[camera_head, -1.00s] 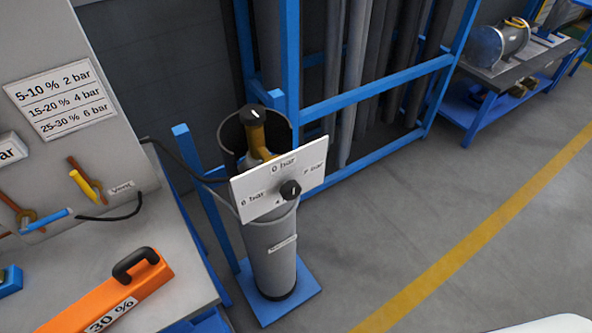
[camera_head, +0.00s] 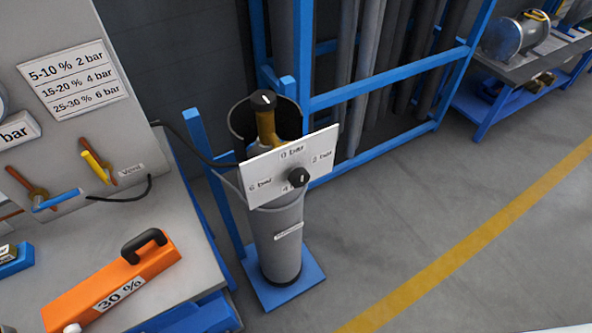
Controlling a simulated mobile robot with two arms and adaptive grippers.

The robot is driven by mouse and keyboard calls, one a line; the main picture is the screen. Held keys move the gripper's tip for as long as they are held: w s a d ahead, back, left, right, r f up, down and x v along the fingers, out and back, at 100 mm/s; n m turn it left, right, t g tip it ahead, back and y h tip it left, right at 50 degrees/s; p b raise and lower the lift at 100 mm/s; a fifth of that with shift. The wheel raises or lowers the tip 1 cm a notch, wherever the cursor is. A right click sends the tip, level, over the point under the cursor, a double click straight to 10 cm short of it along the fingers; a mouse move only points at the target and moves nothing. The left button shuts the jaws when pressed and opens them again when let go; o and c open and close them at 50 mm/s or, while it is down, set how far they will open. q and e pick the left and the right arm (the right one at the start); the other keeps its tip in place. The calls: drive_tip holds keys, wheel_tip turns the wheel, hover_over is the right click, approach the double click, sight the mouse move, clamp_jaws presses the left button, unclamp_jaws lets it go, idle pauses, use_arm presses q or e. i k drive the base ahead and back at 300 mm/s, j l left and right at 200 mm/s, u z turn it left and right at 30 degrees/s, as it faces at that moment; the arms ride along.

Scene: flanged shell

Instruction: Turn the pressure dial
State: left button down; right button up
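The pressure dial is a black knob (camera_head: 298,177) on a tilted white panel (camera_head: 262,172). The panel is marked 0 bar at the top, 6 bar at the left, a 2 bar label at the right and a 4 partly hidden by the knob. It is mounted on the front of a grey cylinder (camera_head: 276,240) that stands upright on a blue base. A second black knob (camera_head: 263,99) sits on top of a brass-coloured valve (camera_head: 267,128) in the cylinder's open top. I cannot make out either gripper in the head view.
A grey workbench at the left holds an orange device (camera_head: 115,285) marked 30 %. A sign (camera_head: 75,80) above pairs percentages with bar values. A blue rack (camera_head: 385,90) stands behind the cylinder. The floor (camera_head: 420,220) to the right is clear.

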sight(298, 176)
drive_tip(key=k+l+u, duration=0.1)
drive_tip(key=u, duration=0.4)
drive_tip(key=k+u, duration=0.25)
drive_tip(key=u, duration=0.25)
drive_tip(key=k+j+u, duration=0.1)
drive_tip(key=u, duration=0.35)
drive_tip(key=k, duration=0.05)
